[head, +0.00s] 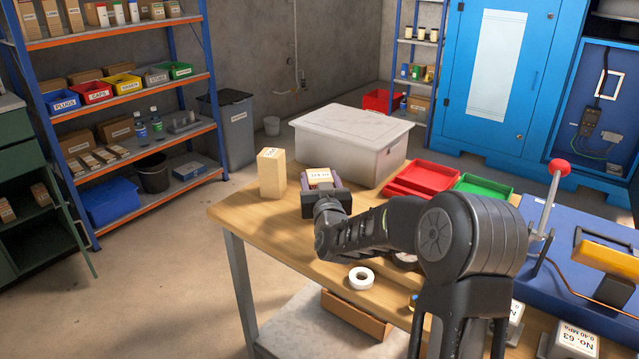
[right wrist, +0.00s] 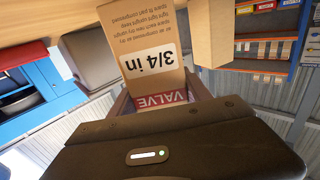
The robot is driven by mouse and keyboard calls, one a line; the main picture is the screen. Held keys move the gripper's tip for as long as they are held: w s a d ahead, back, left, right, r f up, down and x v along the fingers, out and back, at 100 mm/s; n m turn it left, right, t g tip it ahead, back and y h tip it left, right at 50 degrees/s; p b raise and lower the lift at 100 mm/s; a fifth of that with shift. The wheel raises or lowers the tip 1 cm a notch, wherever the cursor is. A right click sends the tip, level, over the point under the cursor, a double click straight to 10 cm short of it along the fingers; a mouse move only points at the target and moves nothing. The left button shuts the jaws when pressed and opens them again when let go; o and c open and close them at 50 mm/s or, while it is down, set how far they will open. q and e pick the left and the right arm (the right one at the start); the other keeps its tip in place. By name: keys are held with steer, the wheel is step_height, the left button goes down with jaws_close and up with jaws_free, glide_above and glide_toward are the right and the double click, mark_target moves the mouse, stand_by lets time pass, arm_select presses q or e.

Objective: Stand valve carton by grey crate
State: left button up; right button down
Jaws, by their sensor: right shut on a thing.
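The valve carton (head: 320,176) is brown with a white label and sits between the fingers of my right gripper (head: 322,188), which is shut on it. The right wrist view shows it close, with "3/4 in" on a white patch and a red "VALVE" band near the jaws (right wrist: 145,45). Whether its base touches the table cannot be told. The grey crate (head: 347,150), lidded and pale, stands on the table just behind the carton, with a gap between them in the head view. My left gripper is not in view.
Another tan carton (head: 271,174) stands upright left of my right gripper, near the left edge of the wooden table (head: 285,240). Red trays (head: 424,178) and a green tray (head: 482,187) lie to the right. A white tape roll (head: 361,277) lies nearer the front edge.

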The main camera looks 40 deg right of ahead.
steer(key=shift+f, duration=0.15)
steer(key=shift+f, duration=0.15)
steer(key=shift+c, duration=2.4)
jaws_free()
steer(key=v, duration=1.2)
steer(key=shift+b, duration=0.3)
